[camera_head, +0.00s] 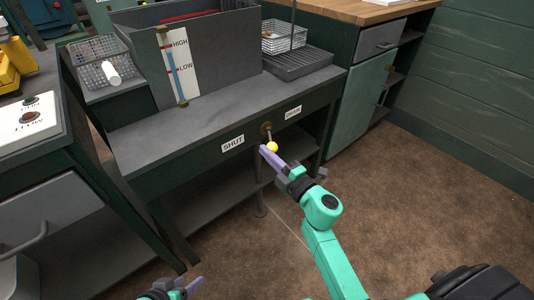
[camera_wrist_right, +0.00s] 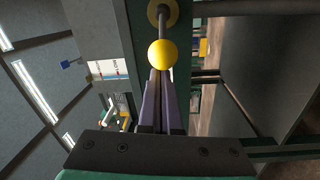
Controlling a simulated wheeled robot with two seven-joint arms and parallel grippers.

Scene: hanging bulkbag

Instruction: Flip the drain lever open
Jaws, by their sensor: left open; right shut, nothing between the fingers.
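The drain lever has a yellow ball knob (camera_head: 272,147) on a short rod from a round brass hub (camera_head: 266,128) on the tank bench's front. The rod points mostly downward, between the SHUT label (camera_head: 233,143) and the DRAIN label (camera_head: 293,112). My right gripper (camera_head: 265,151) is shut and empty, its purple fingertips right by the knob. In the right wrist view the knob (camera_wrist_right: 162,54) lies just past the fingertips (camera_wrist_right: 161,76); I cannot tell whether they touch. My left gripper (camera_head: 180,286) is open and empty at the bottom edge, far from the lever.
A grey tank with a HIGH/LOW gauge (camera_head: 178,66) stands on the bench (camera_head: 190,128). A wire basket (camera_head: 283,38) and a ribbed tray (camera_head: 298,64) sit at its right. A panel with buttons (camera_head: 30,118) is at the left. The brown floor before the bench is clear.

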